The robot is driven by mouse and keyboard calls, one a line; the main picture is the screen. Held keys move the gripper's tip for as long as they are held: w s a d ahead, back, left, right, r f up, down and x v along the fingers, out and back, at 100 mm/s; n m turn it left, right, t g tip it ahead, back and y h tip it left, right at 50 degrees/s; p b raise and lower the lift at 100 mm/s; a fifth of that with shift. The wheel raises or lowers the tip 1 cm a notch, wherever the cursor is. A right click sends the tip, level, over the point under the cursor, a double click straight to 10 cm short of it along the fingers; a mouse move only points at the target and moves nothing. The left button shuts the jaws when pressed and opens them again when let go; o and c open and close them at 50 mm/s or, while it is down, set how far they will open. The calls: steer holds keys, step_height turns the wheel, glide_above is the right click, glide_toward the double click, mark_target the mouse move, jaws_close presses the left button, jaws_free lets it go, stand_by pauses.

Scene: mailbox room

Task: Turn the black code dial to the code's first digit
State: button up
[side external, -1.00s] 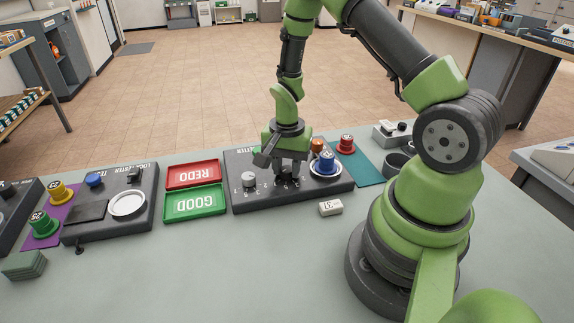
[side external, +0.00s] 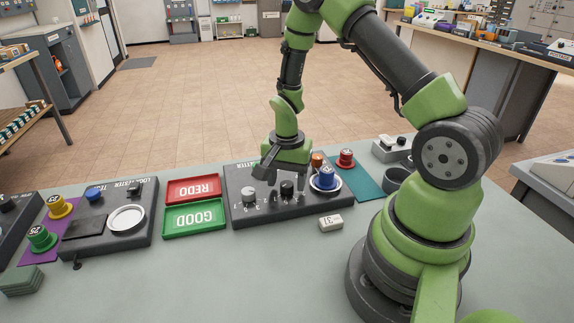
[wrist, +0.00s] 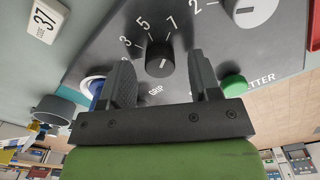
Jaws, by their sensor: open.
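The black code dial (side external: 287,188) is a ridged knob on the dark panel (side external: 333,198). It also shows in the wrist view (wrist: 160,60), with the digits 3, 5 and 7 printed around it. Its pointer mark looks aimed up between 5 and 7, but is too small to read surely. My gripper (side external: 287,178) is open above the panel, with one finger on each side of the dial and a gap between fingers and dial. A white tag marked 37 (side external: 331,222) lies on the table in front of the panel; it also shows in the wrist view (wrist: 44,18).
A grey dial (side external: 249,194) sits left of the black one. A blue stamp (side external: 326,178) on a white round plate is close on the right. A green button (wrist: 234,85) is near the right finger. Red (side external: 194,188) and green (side external: 194,215) trays lie left of the panel.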

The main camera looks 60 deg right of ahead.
step_height(320, 180, up, 9)
stand_by(0.3)
steer(key=shift+r, duration=0.1)
step_height(320, 180, up, 13)
steer(key=n+t, duration=0.4)
steer(key=n, duration=0.1)
glide_above(287, 184)
steer(key=s+a, duration=0.4)
steer(key=a, duration=0.3)
steer(key=s+a+r+n+t+y, duration=0.2)
steer(key=s+a+r+n, duration=0.3)
steer(key=s, duration=0.3)
steer(key=shift+s+a+n+t, duration=0.25)
steer(key=shift+a+n+t, duration=0.05)
steer(key=shift+n+t, duration=0.3)
steer(key=shift+r, duration=0.1)
